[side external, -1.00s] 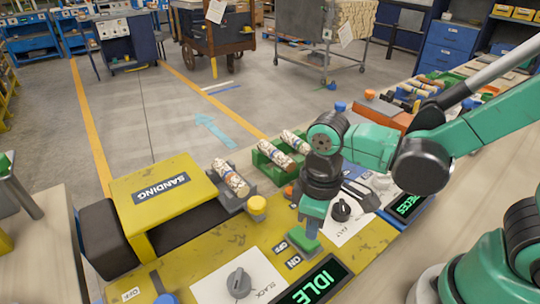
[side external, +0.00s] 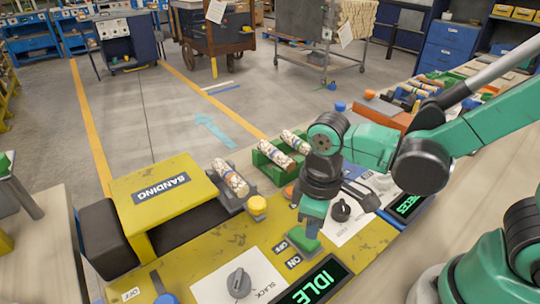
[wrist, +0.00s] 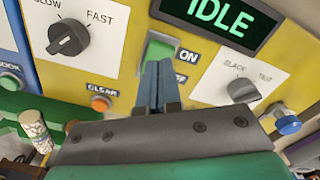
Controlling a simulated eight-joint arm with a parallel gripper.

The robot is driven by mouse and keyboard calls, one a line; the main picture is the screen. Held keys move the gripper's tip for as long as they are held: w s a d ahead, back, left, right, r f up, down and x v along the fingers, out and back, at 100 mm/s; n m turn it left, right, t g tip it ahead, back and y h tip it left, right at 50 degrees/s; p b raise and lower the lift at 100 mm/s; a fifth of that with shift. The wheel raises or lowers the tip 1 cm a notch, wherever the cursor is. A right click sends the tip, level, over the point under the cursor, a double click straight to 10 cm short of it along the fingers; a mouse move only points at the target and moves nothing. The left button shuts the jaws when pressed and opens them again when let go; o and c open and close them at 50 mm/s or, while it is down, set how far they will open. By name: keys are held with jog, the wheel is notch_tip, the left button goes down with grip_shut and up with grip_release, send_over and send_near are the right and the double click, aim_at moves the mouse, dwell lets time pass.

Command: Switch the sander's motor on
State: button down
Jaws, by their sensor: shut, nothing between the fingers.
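A display (side external: 315,287) reads "IDLE" in green; the wrist view shows the same word. My gripper (side external: 311,226) is shut and empty, pointing down at the green switch. In the wrist view its blue fingertips (wrist: 157,68) overlap the lower part of the switch. I cannot tell whether they press it or only touch it.
A black dial (side external: 341,210) on a white plate is right of my gripper. A grey slack dial (side external: 239,283) is to its left. An orange button (wrist: 100,103) is close to my fingers.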

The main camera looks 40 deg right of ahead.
aim_at(311, 241)
jog(key=shift+f, duration=1.2)
dwell(0.9)
jog(key=shift+r, duration=3.5)
jog(key=w+d+r+m+t, duration=0.3)
jog(key=d+r+m+t, duration=0.1)
jog(key=d+m+t, duration=0.2)
jog(key=shift+w+d+t, duration=0.2)
jog(key=shift+d+t, duration=0.4)
jog(key=shift+d, duration=0.65)
